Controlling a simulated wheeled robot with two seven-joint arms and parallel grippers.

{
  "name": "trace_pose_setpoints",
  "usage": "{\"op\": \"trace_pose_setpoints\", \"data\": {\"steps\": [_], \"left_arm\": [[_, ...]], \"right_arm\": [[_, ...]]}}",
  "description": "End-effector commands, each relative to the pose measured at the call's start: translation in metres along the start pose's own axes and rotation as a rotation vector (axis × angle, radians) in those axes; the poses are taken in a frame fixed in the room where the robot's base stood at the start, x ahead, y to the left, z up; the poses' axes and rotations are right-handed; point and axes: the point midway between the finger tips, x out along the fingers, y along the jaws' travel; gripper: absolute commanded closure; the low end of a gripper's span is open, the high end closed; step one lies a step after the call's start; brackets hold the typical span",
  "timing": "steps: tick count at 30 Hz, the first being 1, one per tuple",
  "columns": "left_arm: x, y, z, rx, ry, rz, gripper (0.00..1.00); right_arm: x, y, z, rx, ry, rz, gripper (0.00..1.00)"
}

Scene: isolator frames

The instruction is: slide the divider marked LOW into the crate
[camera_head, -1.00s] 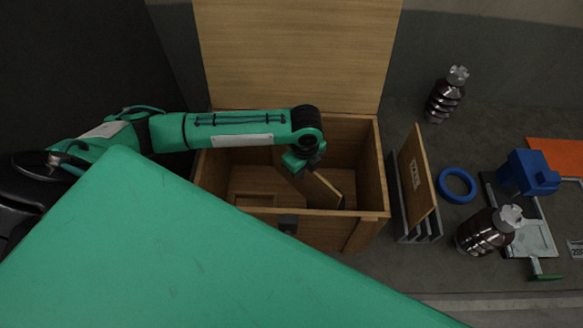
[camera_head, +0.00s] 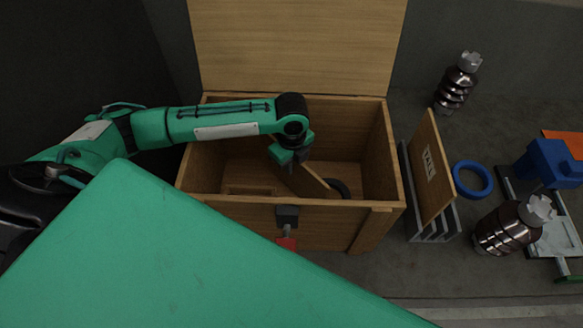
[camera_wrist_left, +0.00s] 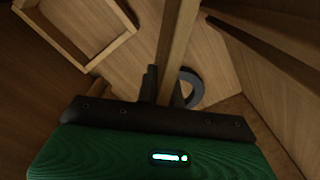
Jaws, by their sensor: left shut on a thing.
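The wooden crate (camera_head: 225,214) stands open, its lid (camera_head: 295,45) raised at the back. My left gripper (camera_head: 296,160) is inside the crate opening, shut on a thin wooden divider (camera_head: 308,182). The divider slants down into the crate; no mark on it shows. In the left wrist view the divider (camera_wrist_left: 177,40) runs away edge-on from between the fingers (camera_wrist_left: 164,88). I cannot tell whether its lower edge touches the floor or a slot. Another divider (camera_head: 433,185), with a label I cannot read clearly, stands in a rack (camera_head: 436,229) right of the crate. My right gripper is not in view.
Inside the crate are a dark ring (camera_wrist_left: 188,88) and a low wooden frame (camera_wrist_left: 118,43). A latch with a red tag (camera_head: 287,242) hangs on the front. Right of the rack are a blue ring (camera_head: 472,179), ribbed brown insulators (camera_head: 505,229) and a blue block (camera_head: 548,160).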

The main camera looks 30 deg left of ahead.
Motion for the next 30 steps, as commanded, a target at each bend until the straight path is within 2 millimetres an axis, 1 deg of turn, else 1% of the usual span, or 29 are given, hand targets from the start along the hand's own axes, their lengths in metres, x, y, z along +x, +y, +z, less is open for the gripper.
{"op": "trace_pose_setpoints", "data": {"steps": [12, 13, 15, 16, 26, 29, 30], "left_arm": [[0.002, 0.0, 0.0, -0.001, 0.0, 0.001, 1.0], [0.003, 0.0, 0.0, 0.0, -0.001, 0.001, 0.88], [0.003, 0.0, 0.0, 0.0, -0.001, 0.001, 0.74], [0.003, 0.0, 0.0, 0.0, -0.001, 0.001, 0.7], [0.001, 0.0, 0.0, 0.0, -0.001, -0.001, 0.7], [-0.01, -0.001, 0.001, -0.001, -0.002, -0.002, 0.7], [-0.017, -0.001, 0.001, -0.001, -0.002, -0.002, 0.7]], "right_arm": [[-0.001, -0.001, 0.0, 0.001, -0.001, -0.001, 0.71], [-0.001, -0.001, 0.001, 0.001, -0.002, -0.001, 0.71], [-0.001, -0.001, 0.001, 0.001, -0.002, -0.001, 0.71], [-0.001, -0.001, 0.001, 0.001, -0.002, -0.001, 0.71], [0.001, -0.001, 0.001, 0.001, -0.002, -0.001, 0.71], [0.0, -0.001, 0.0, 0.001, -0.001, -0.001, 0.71], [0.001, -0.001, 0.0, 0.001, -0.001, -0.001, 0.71]]}}
